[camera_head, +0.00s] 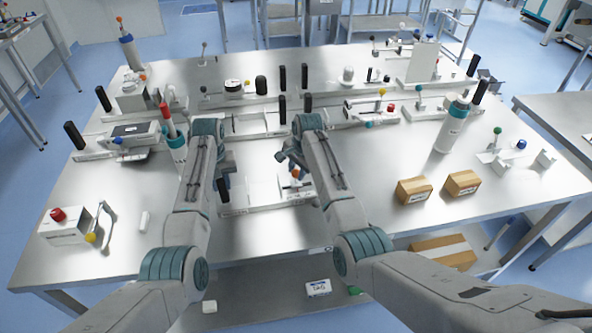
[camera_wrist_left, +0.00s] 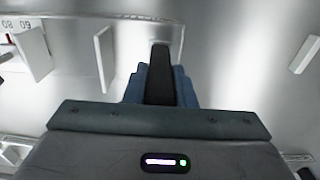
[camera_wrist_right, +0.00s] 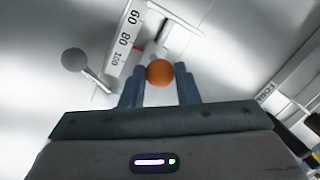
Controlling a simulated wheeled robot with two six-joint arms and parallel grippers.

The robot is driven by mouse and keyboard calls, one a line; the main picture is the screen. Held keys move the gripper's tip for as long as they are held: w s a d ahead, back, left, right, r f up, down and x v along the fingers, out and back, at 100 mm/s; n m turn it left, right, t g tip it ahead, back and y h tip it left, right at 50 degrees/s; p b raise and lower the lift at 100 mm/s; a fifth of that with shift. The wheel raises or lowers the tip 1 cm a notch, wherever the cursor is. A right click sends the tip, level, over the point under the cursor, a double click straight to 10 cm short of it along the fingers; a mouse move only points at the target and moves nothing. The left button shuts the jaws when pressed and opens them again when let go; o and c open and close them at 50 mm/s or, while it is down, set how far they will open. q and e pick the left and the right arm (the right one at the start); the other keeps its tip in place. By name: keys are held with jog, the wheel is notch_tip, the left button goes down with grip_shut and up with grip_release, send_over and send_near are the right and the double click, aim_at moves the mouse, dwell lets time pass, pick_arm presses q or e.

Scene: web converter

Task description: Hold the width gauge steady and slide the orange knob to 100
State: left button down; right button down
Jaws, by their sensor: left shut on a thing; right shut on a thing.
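The width gauge (camera_head: 262,207) is a pale base with a printed scale on the table's front middle, partly hidden by my arms. Its scale (camera_wrist_right: 125,42) shows 60, 80 and 100 in the right wrist view, with a red mark beside it. My left gripper (camera_wrist_left: 160,75) is shut on the gauge's black upright handle (camera_wrist_left: 160,80) at its left end, also visible in the head view (camera_head: 223,189). My right gripper (camera_wrist_right: 159,88) is shut around the orange knob (camera_wrist_right: 159,72), which also shows in the head view (camera_head: 295,173). The knob's exact reading is unclear.
Two cardboard boxes (camera_head: 414,190) sit right of my right arm. A white bottle (camera_head: 452,125) stands further right. A box with a red button (camera_head: 62,226) is at front left.

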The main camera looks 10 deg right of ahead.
pick_arm(q)
jog(key=shift+s+a+f, duration=0.1)
jog(key=shift+s+f, duration=0.2)
jog(key=shift+f, duration=0.25)
pick_arm(e)
jog(key=shift+d+f, duration=0.1)
jog(key=shift+d, duration=1.65)
jog(key=c, duration=1.1)
grip_release()
jog(key=shift+d, duration=0.1)
jog(key=shift+r, duration=0.2)
jog(key=v, duration=1.2)
jog(key=shift+s, duration=0.15)
pick_arm(q)
jog(key=shift+w+r, duration=0.15)
jog(key=shift+r, duration=0.15)
pick_arm(e)
jog(key=shift+f, duration=0.1)
